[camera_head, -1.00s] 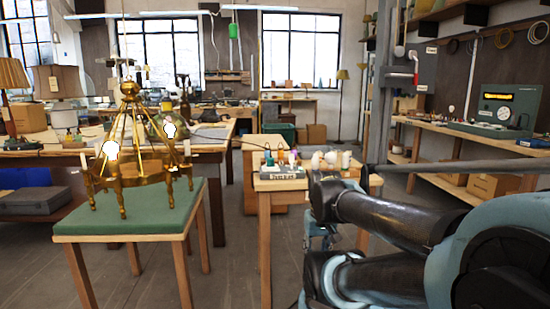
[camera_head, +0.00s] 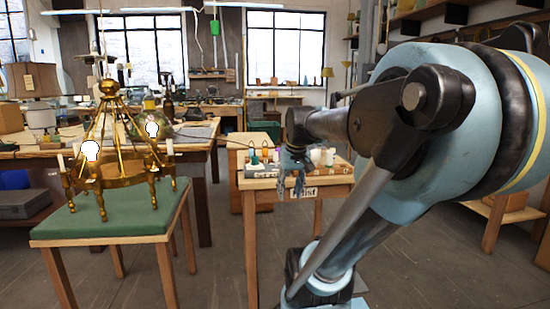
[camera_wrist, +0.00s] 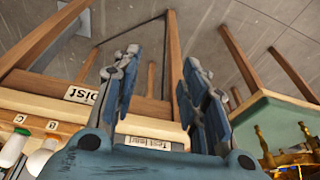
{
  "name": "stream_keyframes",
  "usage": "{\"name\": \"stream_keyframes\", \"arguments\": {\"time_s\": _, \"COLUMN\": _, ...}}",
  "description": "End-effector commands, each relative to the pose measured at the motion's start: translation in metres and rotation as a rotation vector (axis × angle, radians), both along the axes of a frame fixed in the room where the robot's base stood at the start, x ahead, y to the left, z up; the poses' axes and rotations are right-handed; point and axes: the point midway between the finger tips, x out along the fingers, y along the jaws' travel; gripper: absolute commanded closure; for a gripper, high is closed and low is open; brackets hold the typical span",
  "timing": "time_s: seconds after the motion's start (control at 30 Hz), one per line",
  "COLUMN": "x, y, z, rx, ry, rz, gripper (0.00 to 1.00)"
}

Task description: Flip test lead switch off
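The test lead switch cannot be made out in either view. A label that seems to read "Test lead" (camera_wrist: 148,143) is on the small wooden table's edge in the wrist view. My gripper (camera_wrist: 163,85) is open and empty there, its two fingers well apart and pointing out past that edge. In the head view my gripper (camera_head: 295,172) hangs at the small table's front, partly covering its tray.
The small wooden table (camera_head: 262,183) carries several bulbs (camera_head: 316,155) and small items. In the wrist view, white bulbs (camera_wrist: 12,150) lie near the lettered labels. Bare floor (camera_head: 225,265) separates the two tables. A cluttered workbench (camera_head: 40,152) stands behind the chandelier.

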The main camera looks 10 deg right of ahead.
Motion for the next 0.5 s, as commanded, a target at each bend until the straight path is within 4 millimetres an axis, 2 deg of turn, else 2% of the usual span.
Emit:
{"name": "stream_keyframes", "arguments": {"time_s": 0.03, "x": 0.020, "y": -0.001, "z": 0.019, "rx": 0.006, "ry": -0.008, "rz": 0.006, "gripper": 0.60}}
{"name": "stream_keyframes", "arguments": {"time_s": 0.2, "x": 0.079, "y": -0.004, "z": 0.072, "rx": 0.022, "ry": -0.037, "rz": 0.028, "gripper": 0.60}}
{"name": "stream_keyframes", "arguments": {"time_s": 0.5, "x": 0.184, "y": -0.016, "z": 0.150, "rx": 0.045, "ry": -0.089, "rz": 0.069, "gripper": 0.60}}
